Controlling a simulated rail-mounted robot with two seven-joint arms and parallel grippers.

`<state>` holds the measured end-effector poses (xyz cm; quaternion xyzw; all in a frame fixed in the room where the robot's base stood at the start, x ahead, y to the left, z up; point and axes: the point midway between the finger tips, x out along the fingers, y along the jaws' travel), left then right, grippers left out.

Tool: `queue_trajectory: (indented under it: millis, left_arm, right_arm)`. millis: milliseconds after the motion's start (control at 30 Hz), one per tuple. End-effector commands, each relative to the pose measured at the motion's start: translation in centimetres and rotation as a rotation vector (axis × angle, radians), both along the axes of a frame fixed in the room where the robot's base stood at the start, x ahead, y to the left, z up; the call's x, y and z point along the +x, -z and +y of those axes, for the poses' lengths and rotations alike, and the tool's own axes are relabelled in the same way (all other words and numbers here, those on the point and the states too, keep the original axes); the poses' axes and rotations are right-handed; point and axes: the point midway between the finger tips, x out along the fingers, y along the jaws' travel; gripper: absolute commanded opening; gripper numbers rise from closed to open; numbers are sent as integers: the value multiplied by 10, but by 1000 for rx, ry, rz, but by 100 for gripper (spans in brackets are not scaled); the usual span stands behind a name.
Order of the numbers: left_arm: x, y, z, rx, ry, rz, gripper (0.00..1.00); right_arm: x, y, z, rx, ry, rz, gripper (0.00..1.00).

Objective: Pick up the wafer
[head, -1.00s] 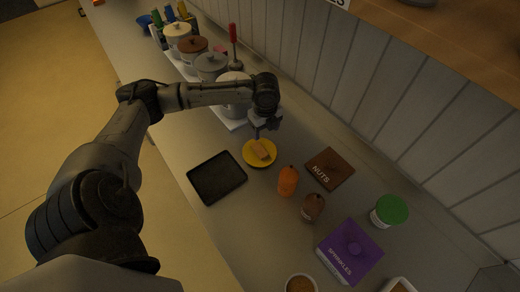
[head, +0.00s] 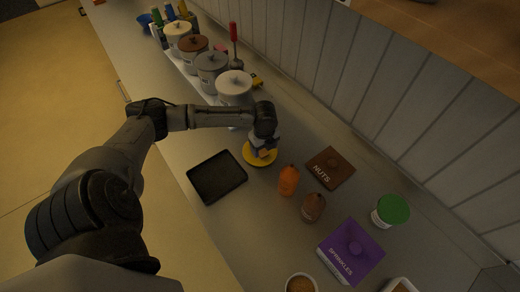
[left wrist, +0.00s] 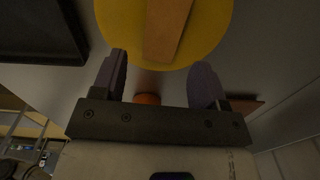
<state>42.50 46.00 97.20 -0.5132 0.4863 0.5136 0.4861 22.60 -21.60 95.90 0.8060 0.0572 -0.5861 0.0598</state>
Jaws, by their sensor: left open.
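The wafer is a tan bar on a yellow plate (head: 252,160); in the head view my gripper partly covers it. In the left wrist view the wafer (left wrist: 165,30) lies on the yellow plate (left wrist: 215,25), ahead of and between my fingertips. My left gripper (head: 262,148) is over the plate in the head view. In the left wrist view its two fingers (left wrist: 160,78) are apart with nothing between them. I cannot tell its exact height above the wafer. My right gripper is not in view.
A black tray (head: 217,177) lies left of the plate. Lidded pots (head: 235,85) stand in a row behind.

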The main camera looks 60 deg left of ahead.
Motion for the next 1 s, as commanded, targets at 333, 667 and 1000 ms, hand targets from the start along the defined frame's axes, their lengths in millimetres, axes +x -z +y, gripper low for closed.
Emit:
queue_trajectory:
  millis: [333, 667, 1000]
  left_arm:
    - [-1, 28, 0, 1, 0, -1, 67]
    - [-1, 28, 0, 1, 0, -1, 45]
    - [-1, 27, 0, 1, 0, -1, 14]
  right_arm:
    - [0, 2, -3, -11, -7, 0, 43]
    - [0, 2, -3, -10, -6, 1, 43]
    - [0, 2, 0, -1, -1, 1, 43]
